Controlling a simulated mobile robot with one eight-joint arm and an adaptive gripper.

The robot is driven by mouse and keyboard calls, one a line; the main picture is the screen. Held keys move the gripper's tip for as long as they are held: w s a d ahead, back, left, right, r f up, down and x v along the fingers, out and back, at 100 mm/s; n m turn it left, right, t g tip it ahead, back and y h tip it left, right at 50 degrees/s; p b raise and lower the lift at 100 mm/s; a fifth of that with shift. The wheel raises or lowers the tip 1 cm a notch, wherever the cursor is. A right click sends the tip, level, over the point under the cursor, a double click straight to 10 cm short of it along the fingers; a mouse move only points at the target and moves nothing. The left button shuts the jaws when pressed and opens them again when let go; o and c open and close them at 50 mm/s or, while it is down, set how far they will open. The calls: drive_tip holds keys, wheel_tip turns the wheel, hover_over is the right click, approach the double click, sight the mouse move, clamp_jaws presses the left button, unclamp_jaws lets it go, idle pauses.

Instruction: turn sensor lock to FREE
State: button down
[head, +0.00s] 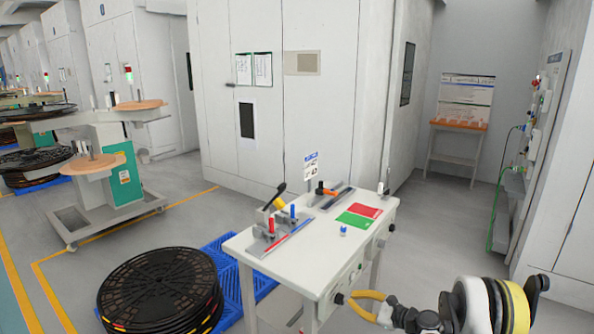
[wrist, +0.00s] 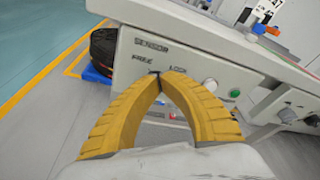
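The sensor lock is on the white front panel (wrist: 230,60) of the table, under the label SENSOR, with FREE printed on the left and LOCK on the right. Its small dark knob (wrist: 156,73) is mostly hidden by my fingertips in the wrist view, so I cannot read which way it points. In the head view the black knob (head: 339,298) shows at the tips of my gripper (head: 351,296). The yellow fingers of my gripper (wrist: 159,75) arch together and are closed around the knob, with their tips nearly meeting.
A green button (wrist: 234,93) and a white one (wrist: 210,85) are right of the lock. The white table (head: 300,268) carries clamps, a red pad (head: 367,210) and a green pad (head: 355,220). Black reels (head: 160,285) stand left. Open floor lies to the right.

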drive_tip(key=shift+r+x, duration=0.15)
drive_tip(key=shift+x, duration=0.65)
drive_tip(key=shift+r+x, duration=0.2)
drive_tip(key=shift+x, duration=0.55)
drive_tip(key=shift+s+a+f, duration=0.15)
drive_tip(key=shift+s+a, duration=0.15)
drive_tip(key=shift+s+a+f, duration=0.45)
drive_tip(key=shift+s+f, duration=0.1)
drive_tip(key=shift+s, duration=0.15)
drive_tip(key=shift+a, duration=0.1)
drive_tip(key=shift+s+a+r, duration=0.1)
drive_tip(key=shift+s+r, duration=0.15)
approach(336, 292)
drive_tip(key=shift+x, duration=3.2)
